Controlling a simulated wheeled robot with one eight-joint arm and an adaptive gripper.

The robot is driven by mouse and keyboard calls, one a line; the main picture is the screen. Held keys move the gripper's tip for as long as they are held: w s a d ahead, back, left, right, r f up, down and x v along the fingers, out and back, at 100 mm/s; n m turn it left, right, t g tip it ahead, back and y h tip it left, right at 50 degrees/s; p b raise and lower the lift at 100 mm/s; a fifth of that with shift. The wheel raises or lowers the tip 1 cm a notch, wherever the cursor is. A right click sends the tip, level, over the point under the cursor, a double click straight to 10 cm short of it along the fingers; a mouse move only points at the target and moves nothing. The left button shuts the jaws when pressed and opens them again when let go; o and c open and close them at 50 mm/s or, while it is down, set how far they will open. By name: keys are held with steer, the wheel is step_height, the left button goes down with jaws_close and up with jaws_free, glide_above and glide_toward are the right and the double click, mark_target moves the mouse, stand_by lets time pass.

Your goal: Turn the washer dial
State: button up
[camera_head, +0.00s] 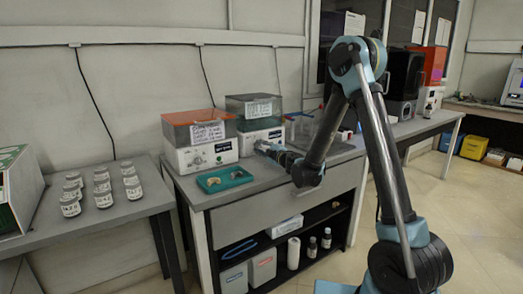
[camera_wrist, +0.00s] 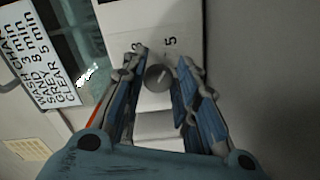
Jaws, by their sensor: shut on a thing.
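The washer (camera_head: 250,142) is a white box with a grey see-through upper part, at the back of the grey bench. Its round grey dial (camera_wrist: 158,78) shows in the wrist view on the white front panel, near printed digits. My gripper (camera_head: 268,149) is at the front of this washer in the head view and covers its dial there. In the wrist view my gripper (camera_wrist: 161,70) has one blue finger on each side of the dial and is shut on it. The exact contact at the fingertips is hard to make out.
A similar white unit with an orange top (camera_head: 208,155) stands to the left. A green tray (camera_head: 224,180) lies in front of it. Several labelled jars (camera_head: 103,195) stand on the left table. A labelled sign (camera_wrist: 38,55) shows in the wrist view.

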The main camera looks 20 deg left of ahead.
steer(key=shift+a+m, duration=0.2)
steer(key=shift+m, duration=0.4)
steer(key=shift+s+a, duration=0.1)
steer(key=o, duration=1)
steer(key=shift+s+d, duration=0.1)
steer(key=shift+d, duration=0.1)
steer(key=v, duration=1.1)
steer(key=shift+s+d, duration=0.15)
steer(key=shift+d, duration=0.15)
